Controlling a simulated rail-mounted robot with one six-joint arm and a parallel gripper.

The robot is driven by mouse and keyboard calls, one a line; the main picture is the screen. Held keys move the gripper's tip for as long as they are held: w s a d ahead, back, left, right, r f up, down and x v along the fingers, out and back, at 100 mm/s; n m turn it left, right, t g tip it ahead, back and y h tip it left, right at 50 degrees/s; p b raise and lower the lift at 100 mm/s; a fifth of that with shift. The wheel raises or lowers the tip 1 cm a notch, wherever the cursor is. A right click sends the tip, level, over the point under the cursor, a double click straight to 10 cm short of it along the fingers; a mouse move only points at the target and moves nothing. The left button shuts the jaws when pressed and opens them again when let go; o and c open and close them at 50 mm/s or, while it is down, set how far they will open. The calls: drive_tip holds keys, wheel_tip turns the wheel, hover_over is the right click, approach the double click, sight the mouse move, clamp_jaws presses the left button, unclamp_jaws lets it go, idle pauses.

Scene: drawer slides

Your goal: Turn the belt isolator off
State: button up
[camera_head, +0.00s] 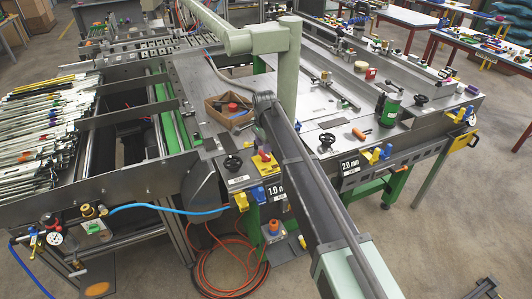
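A yellow switch plate with a red knob (265,161) sits on the near edge of the grey machine top, just left of my dark arm link. It looks like the belt isolator, but I see no readable label on it. The knob's pointing direction is too small to tell. My arm's pale green and dark links cross the middle of the view, passing close to the right of the switch. I cannot make out my gripper or its fingertips anywhere in this view.
A "1.0" sign (276,190), yellow and blue fittings and a blue hose (160,208) are along the front. Orange hose (232,268) coils on the floor. A green canister (391,109) stands right.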

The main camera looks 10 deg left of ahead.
sight(265, 157)
drive_tip(key=shift+f, duration=0.1)
drive_tip(key=shift+f+b, duration=1.2)
drive_tip(key=shift+b, duration=0.1)
drive_tip(key=shift+r, duration=0.15)
drive_tip(key=shift+c, duration=0.9)
clamp_jaws()
drive_tip(key=m, duration=0.4)
drive_tip(key=shift+o, duration=0.9)
unclamp_jaws()
